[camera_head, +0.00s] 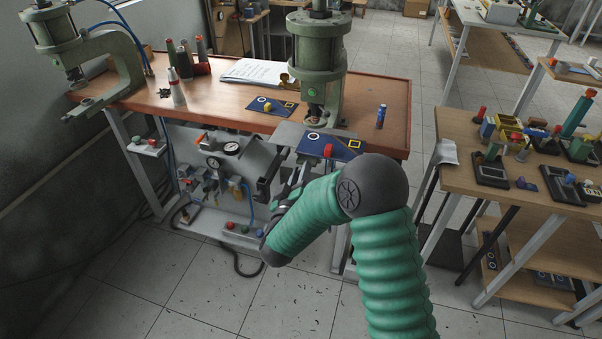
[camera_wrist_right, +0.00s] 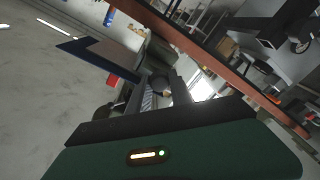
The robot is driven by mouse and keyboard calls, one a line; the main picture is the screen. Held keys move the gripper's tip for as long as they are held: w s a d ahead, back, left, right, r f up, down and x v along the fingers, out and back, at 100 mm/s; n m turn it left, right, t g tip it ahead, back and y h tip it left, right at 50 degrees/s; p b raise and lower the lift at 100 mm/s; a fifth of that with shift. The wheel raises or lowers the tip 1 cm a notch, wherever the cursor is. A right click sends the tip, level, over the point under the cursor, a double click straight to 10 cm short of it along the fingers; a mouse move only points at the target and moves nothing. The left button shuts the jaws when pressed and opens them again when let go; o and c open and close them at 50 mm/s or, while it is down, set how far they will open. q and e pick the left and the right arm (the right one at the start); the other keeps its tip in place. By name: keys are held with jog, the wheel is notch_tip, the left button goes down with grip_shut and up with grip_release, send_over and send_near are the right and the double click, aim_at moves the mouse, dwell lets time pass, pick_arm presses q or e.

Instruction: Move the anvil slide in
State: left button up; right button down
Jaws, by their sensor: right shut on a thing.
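The anvil slide (camera_head: 288,132) is a grey plate under the right-hand green press (camera_head: 317,60), sticking out past the table's front edge. My right gripper (camera_head: 297,178) is below and in front of the slide, partly hidden by my arm. It is shut on part of the slide; the held part is hardly visible. In the right wrist view my fingers (camera_wrist_right: 160,92) are close together beside the slide plate (camera_wrist_right: 118,55). My left gripper is not in view.
A second green press (camera_head: 70,40) stands at the left of the wooden bench (camera_head: 215,100). Gauges and hoses (camera_head: 215,165) hang below.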

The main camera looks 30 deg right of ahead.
jog(key=shift+f, duration=0.3)
jog(key=shift+w+d+r+p, duration=0.15)
jog(key=shift+w+d+p, duration=0.2)
jog(key=shift+d, duration=0.1)
jog(key=shift+w+d+r, duration=0.1)
jog(key=shift+d, duration=0.05)
jog(key=c, duration=1.6)
grip_release()
jog(key=shift+o, duration=0.6)
jog(key=shift+w+d, duration=0.25)
jog(key=shift+a, duration=0.1)
